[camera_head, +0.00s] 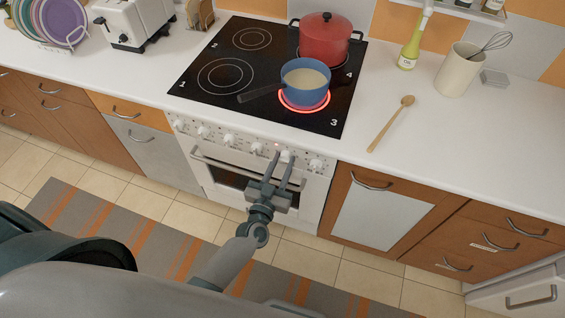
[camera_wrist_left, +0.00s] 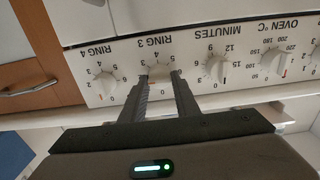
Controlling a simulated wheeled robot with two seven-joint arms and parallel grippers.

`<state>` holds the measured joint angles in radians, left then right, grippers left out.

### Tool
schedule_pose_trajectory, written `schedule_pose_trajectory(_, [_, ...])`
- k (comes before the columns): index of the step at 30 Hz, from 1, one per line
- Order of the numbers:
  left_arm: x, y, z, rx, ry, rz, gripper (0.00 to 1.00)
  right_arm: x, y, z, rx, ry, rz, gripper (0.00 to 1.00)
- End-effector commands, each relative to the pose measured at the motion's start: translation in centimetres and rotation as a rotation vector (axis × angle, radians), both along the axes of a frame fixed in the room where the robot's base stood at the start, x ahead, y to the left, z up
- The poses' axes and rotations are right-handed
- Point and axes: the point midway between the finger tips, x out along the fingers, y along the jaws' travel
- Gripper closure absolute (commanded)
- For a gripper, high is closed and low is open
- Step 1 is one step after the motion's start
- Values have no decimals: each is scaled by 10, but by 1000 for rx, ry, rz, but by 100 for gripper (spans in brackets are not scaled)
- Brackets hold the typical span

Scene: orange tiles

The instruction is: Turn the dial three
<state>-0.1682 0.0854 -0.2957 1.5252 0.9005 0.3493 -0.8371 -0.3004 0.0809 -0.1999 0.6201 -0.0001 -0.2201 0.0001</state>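The dial three (camera_wrist_left: 160,73) is a white knob labelled RING 3 on the white stove front; the label appears upside down in the left wrist view. My left gripper (camera_wrist_left: 161,82) has one dark finger on each side of this dial, close against its sides, and appears shut on it. Part of the dial's scale is hidden by the fingers. In the head view my left gripper (camera_head: 283,157) reaches the dial row from below. Ring 3 (camera_head: 303,106) glows red under a blue pan (camera_head: 306,82). My right gripper is not in view.
The RING 4 dial (camera_wrist_left: 104,83) and the MINUTES dial (camera_wrist_left: 217,70) flank dial three. A red pot (camera_head: 325,42) stands on the hob behind the blue pan. A wooden spoon (camera_head: 391,123) lies on the white counter (camera_head: 440,150) to the right.

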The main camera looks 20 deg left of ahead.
Motion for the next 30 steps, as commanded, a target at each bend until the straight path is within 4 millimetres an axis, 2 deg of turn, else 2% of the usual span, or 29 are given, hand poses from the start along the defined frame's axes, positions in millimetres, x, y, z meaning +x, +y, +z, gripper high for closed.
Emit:
schedule_pose_trajectory(14, [0,0,0,-87,3,0,94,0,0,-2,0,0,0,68])
schedule_pose_trajectory(20, [0,1,0,-212,6,1,94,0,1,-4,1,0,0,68])
schedule_pose_trajectory(30, [0,2,-1,-517,17,1,94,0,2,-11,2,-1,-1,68])
